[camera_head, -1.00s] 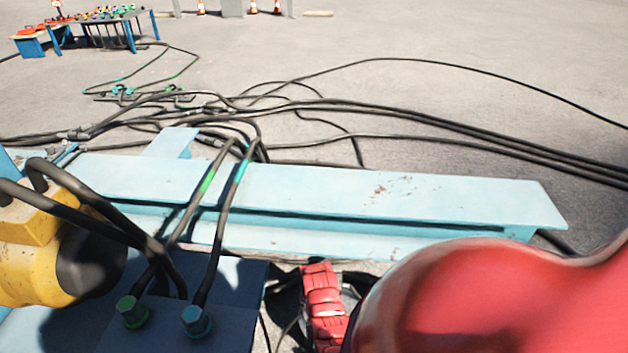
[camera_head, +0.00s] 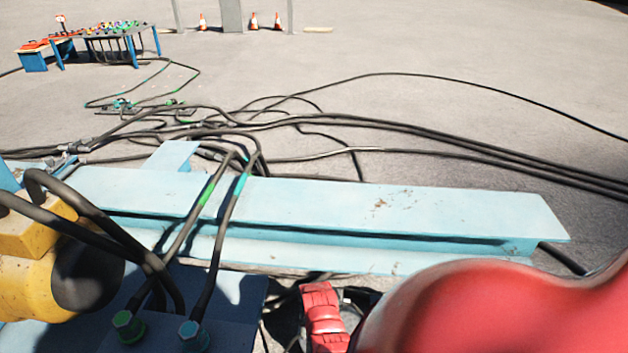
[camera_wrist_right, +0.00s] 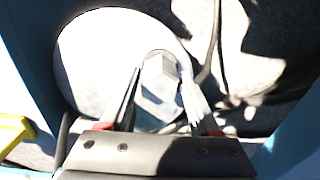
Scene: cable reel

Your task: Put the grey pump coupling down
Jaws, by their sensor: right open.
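The grey pump coupling (camera_wrist_right: 158,88) shows in the right wrist view as a pale grey piece with a hexagonal end. It sits between the two fingers of my right gripper (camera_wrist_right: 161,94), which is open around it. Behind it is a bright, round, pale surface (camera_wrist_right: 88,60). I cannot tell whether the coupling rests on that surface. In the head view my red right arm (camera_head: 500,310) fills the lower right, and the coupling and the right fingertips are not visible there. My left gripper is in neither view.
A light blue beam (camera_head: 330,200) crosses the head view. A blue plate with green (camera_head: 128,326) and teal (camera_head: 194,334) hose fittings is at lower left, beside a yellow machine part (camera_head: 28,285). Black cables (camera_head: 430,125) lie beyond the beam. Traffic cones (camera_head: 254,21) stand far back.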

